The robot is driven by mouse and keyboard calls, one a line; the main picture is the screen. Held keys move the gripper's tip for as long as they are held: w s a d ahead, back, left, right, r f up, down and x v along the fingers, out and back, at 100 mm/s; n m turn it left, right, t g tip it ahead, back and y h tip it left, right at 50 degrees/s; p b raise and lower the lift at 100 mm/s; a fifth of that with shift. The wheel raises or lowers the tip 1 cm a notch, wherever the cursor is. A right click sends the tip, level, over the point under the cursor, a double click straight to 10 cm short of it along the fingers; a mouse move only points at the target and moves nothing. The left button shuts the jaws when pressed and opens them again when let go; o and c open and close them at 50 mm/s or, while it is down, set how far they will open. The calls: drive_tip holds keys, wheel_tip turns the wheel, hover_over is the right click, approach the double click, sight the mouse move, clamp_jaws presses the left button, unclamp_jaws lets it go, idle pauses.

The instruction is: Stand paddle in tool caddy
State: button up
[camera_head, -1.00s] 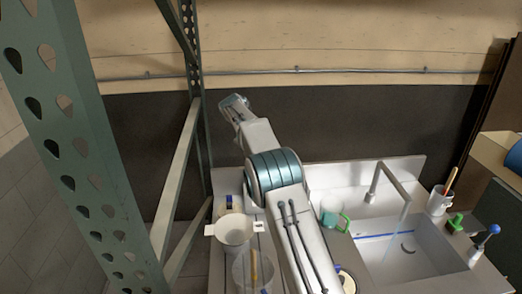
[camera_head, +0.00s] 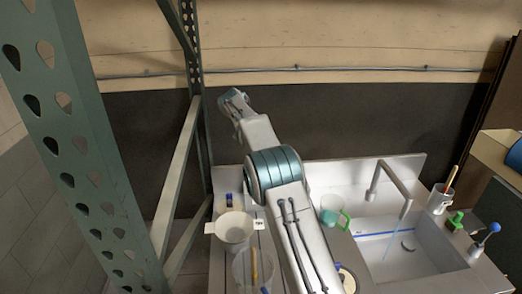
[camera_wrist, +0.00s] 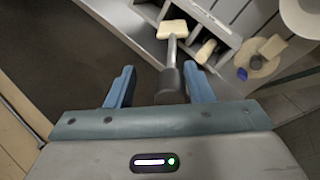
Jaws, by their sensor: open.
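A tool with a cream flat head (camera_wrist: 173,28), a grey shaft and a dark round end (camera_wrist: 168,84) shows in the wrist view; I take it for the paddle. Its dark end appears between my gripper's fingers (camera_wrist: 159,71), which are apart and not closed on it. Its cream head is over or beside a grey compartmented box (camera_wrist: 222,30), likely the tool caddy; I cannot tell whether the tool stands in it. More cream-ended pieces (camera_wrist: 207,51) are at that box. In the head view my gripper (camera_head: 234,98) is raised at the back; the box is hidden by my arm.
A white bucket (camera_head: 234,229) and a clear container (camera_head: 243,275) with a wooden stick stand left of my arm. A green-handled mug (camera_head: 330,211), a sink (camera_head: 405,262) and tap (camera_head: 391,178) are to the right. A green metal upright (camera_head: 85,150) stands at left.

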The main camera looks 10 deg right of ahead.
drive_tip(key=v, duration=1.1)
drive_tip(key=shift+r, duration=0.1)
idle(0.6)
